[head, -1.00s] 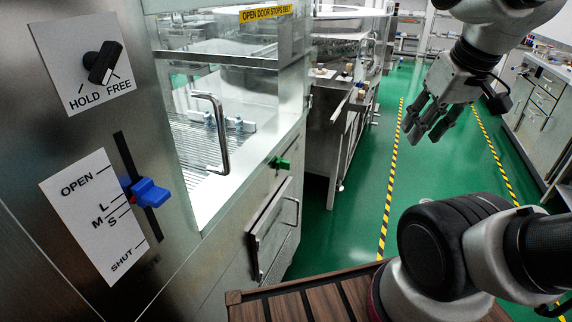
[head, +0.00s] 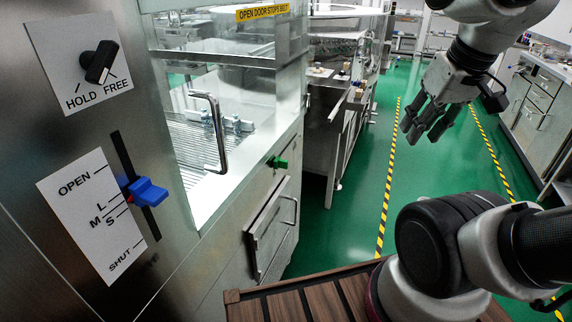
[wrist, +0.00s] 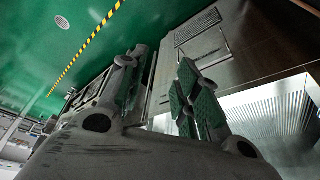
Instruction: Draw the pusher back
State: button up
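Inside the washer, a pale bar with metal fittings (head: 228,124) lies across the ribbed belt (head: 188,150), seen through the clear door. It may be the pusher, but I cannot tell. My gripper (head: 425,125) hangs over the green floor at the upper right, well away from the washer. Its fingers are spread and nothing is between them. In the wrist view the fingers (wrist: 160,75) stand apart, with the washer's steel side beyond them.
The washer front has a HOLD/FREE knob (head: 98,64), a blue slider handle (head: 148,191) near the L mark, a green knob (head: 278,162) and a door handle (head: 217,135). A steel bench (head: 345,125) stands behind. Green floor (head: 345,205) is open in the middle.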

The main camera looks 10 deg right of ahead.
notch_tip(320, 180, down, 6)
jog(key=w+d+m+g, duration=0.1)
jog(key=d+m+g, duration=0.1)
jog(key=g, duration=0.1)
jog(key=w+a+f+m+g+y, duration=0.2)
jog(key=a+f+m+y, duration=0.35)
jog(key=f, duration=0.35)
jog(key=w+a+f+m+g+y, duration=0.2)
jog(key=a+f+m+y, duration=0.35)
jog(key=f, duration=0.25)
jog(key=w+a+f+m+t+y, duration=0.2)
jog(key=w+f+m+t, duration=0.15)
jog(key=w, duration=0.25)
jog(key=w+a+f+m+t+y, duration=0.3)
jog(key=w+m+t, duration=0.2)
jog(key=w, duration=0.1)
jog(key=w+d+r+m+t+h, duration=0.1)
jog(key=w+r+m+t, duration=0.3)
jog(key=w, duration=0.5)
jog(key=w+a+t, duration=0.1)
jog(key=w+a, duration=0.3)
jog(key=a, duration=0.1)
jog(key=shift+w+f, duration=0.15)
jog(key=shift+f, duration=0.15)
jog(key=shift+a+n, duration=0.1)
jog(key=shift+n, duration=0.15)
grip_shut()
